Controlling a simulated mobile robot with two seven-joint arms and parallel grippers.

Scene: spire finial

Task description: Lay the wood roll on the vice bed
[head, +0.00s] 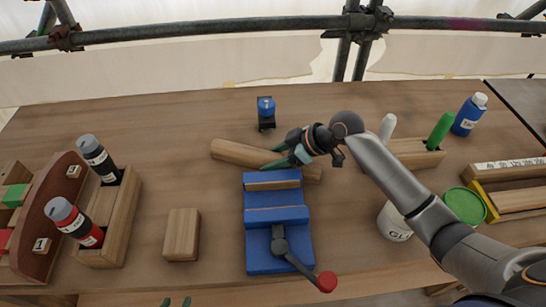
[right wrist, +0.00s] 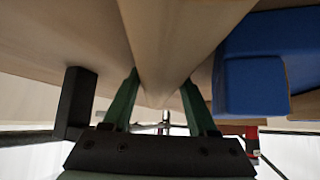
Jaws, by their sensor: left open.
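The wood roll (head: 236,152) is a long pale-brown bar lying slightly slanted behind the blue vice (head: 279,260). The vice bed (head: 274,196) lies just in front of the roll's right part. My right gripper (head: 275,160) is at the roll's middle. In the right wrist view, its green fingers (right wrist: 160,88) stand on either side of the roll (right wrist: 180,40), close to it; whether they press on it is unclear. The blue vice (right wrist: 265,80) is close by on the right there. My left gripper (head: 175,302) shows only its fingertips at the bottom edge, apart and empty.
A wood block (head: 182,234) lies left of the vice. Bottles stand in a wooden holder (head: 122,220) at the left. A small blue item (head: 266,113) stands behind the roll. A white pot (head: 394,222) is at the right, near my right arm. The vice's red-knobbed handle (head: 326,281) sticks out frontwards.

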